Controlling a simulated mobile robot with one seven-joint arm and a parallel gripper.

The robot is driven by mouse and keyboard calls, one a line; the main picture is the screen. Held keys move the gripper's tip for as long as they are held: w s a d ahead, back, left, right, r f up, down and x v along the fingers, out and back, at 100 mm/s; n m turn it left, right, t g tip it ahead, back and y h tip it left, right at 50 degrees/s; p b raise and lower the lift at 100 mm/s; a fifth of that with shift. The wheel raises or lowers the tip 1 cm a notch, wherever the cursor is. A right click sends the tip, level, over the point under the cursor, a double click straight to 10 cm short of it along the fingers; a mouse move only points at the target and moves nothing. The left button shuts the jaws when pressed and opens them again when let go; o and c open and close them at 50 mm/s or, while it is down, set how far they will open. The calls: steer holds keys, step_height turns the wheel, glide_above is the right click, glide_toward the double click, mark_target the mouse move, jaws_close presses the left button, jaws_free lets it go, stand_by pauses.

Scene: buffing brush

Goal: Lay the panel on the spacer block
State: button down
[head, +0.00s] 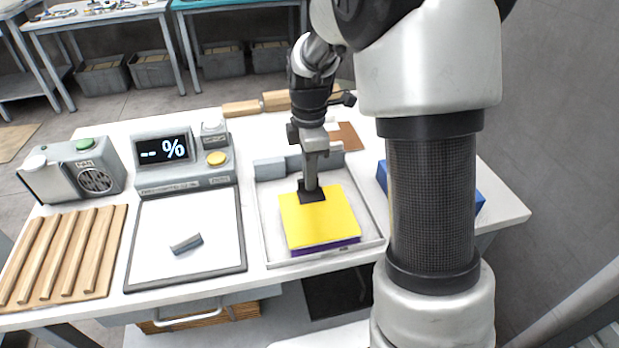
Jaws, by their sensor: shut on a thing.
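A square yellow panel (319,221) is in the middle of the head view, over a white tray (272,236) with a raised rim. A purple layer (326,246) shows under its near edge. I cannot tell whether this is the spacer block or the panel's own underside. My gripper (312,194) comes down from above with its dark fingertips at the far part of the panel, shut on it. The panel looks nearly level. Whether there is a gap beneath it is not clear.
A grey bar (270,169) stands along the tray's back edge. A slatted wooden rack (60,255) is far left. A blue box (480,202) is partly behind my arm.

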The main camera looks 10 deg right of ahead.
steer(key=shift+f, duration=0.2)
steer(key=c, duration=1.8)
jaws_free()
steer(key=shift+c, duration=0.2)
steer(key=shift+r, duration=0.1)
